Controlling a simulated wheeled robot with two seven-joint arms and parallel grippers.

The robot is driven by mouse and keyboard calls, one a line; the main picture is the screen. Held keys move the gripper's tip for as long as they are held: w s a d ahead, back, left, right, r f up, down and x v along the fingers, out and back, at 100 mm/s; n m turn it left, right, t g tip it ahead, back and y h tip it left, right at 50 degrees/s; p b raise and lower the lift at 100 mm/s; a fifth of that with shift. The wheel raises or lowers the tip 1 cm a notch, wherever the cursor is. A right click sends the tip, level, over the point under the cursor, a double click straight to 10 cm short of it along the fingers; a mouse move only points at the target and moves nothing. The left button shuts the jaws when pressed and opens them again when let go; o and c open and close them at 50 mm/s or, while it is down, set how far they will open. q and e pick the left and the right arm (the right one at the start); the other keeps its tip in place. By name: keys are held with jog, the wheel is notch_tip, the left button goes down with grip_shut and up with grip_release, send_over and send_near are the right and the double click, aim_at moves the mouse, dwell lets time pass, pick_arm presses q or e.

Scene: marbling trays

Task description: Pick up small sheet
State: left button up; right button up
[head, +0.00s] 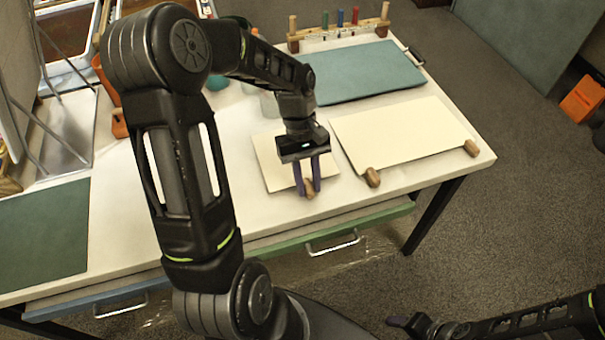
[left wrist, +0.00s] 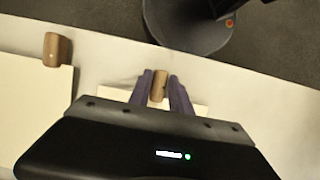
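The small sheet (head: 268,165) is cream and lies flat on the table, partly hidden by my left arm. A small brown wooden grip (head: 309,188) stands at its front edge; it also shows in the left wrist view (left wrist: 158,86). My left gripper (head: 309,190) points down over that edge, with one purple finger on each side of the wooden grip. The fingers are apart and very close to the grip; contact is not clear. In the left wrist view the gripper (left wrist: 160,76) hides most of the sheet. My right gripper (head: 398,321) is low at the front, its finger gap unclear.
A larger cream sheet (head: 400,130) with two wooden grips lies to the right. Behind are a teal tray or board (head: 365,72) and a wooden rack (head: 340,33) with coloured items. Green (head: 330,232) and blue (head: 90,300) drawer fronts with handles line the table's front.

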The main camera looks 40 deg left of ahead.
pick_arm(q)
grip_shut()
dwell(0.3)
notch_tip(320, 180, up, 10)
dwell(0.5)
dwell(0.4)
